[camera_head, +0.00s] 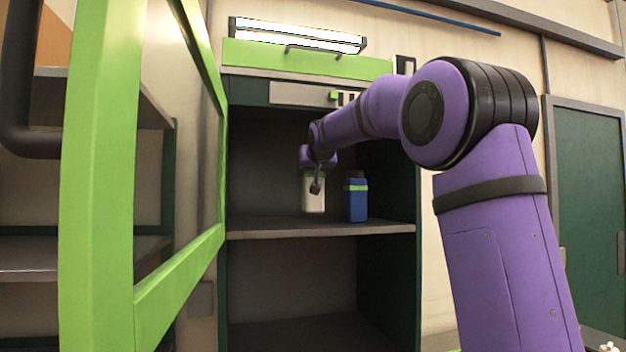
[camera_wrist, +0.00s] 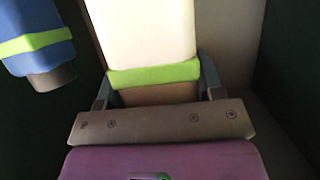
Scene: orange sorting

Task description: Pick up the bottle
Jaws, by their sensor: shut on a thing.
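A white bottle (camera_head: 313,198) with a green band and a brown cap is in the open cabinet, at the shelf's middle. It also shows in the wrist view (camera_wrist: 145,30), with its cap end towards my palm. My gripper (camera_wrist: 156,84) is shut on this bottle, one finger on each side near the green band. In the head view my gripper (camera_head: 316,180) partly covers its upper part. I cannot tell whether its base touches the shelf. A blue bottle (camera_head: 356,203) with a green band stands just right of it, apart from my gripper; it also shows in the wrist view (camera_wrist: 40,60).
The cabinet shelf (camera_head: 320,229) has free room left of the bottles. A green-framed door (camera_head: 95,200) stands open on the left. Dark cabinet walls close in on both sides, and a lower compartment (camera_head: 290,290) below looks empty.

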